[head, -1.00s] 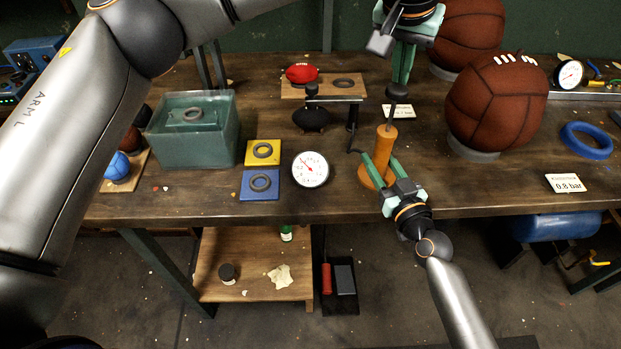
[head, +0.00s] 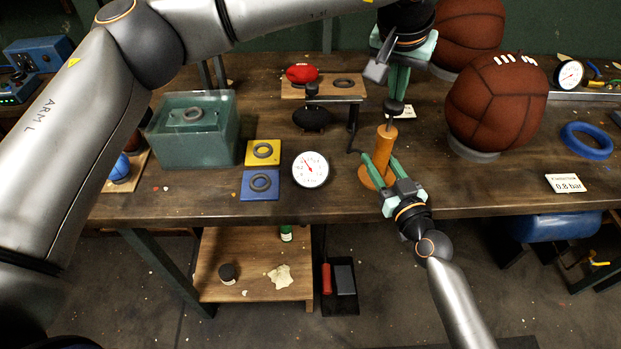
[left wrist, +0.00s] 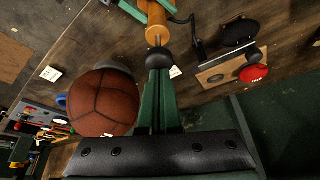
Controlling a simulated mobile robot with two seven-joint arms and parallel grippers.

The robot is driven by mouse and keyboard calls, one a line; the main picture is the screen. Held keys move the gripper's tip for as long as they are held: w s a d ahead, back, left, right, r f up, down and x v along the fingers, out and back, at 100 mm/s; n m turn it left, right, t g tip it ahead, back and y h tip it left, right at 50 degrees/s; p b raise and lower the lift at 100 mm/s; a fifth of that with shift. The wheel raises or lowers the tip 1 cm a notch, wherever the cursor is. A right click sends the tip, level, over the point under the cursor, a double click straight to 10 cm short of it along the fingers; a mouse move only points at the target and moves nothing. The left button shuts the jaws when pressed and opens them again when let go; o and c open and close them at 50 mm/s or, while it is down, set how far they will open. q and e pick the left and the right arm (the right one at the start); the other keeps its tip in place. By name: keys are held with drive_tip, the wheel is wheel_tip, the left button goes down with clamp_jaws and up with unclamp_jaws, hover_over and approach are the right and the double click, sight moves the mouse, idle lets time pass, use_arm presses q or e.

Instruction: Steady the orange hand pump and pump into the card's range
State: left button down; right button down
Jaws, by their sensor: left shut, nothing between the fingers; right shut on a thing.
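The orange hand pump (head: 385,145) stands on the bench near the front edge, its round base on the wood. My right gripper (head: 378,164) is shut on its lower barrel. My left gripper (head: 396,98) is shut and empty, its fingertips against the pump's black knob (head: 393,108). The left wrist view shows the knob (left wrist: 157,60) at the green fingertips and the orange barrel (left wrist: 157,32) beyond. A round white gauge (head: 311,169) with a red needle lies left of the pump. A white card (head: 408,111) behind the pump is partly hidden. Another card (head: 566,184) reads 0.8 bar.
A water tank (head: 192,140) is at left. A big brown ball (head: 497,105) stands close right of the pump. A blue ring (head: 587,141) lies at far right.

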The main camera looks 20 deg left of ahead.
sight(393, 104)
use_arm(q)
drive_tip(key=shift+f, duration=2)
drive_tip(key=shift+r, duration=3.6)
drive_tip(key=shift+f, duration=3.7)
drive_tip(key=shift+r, duration=3.7)
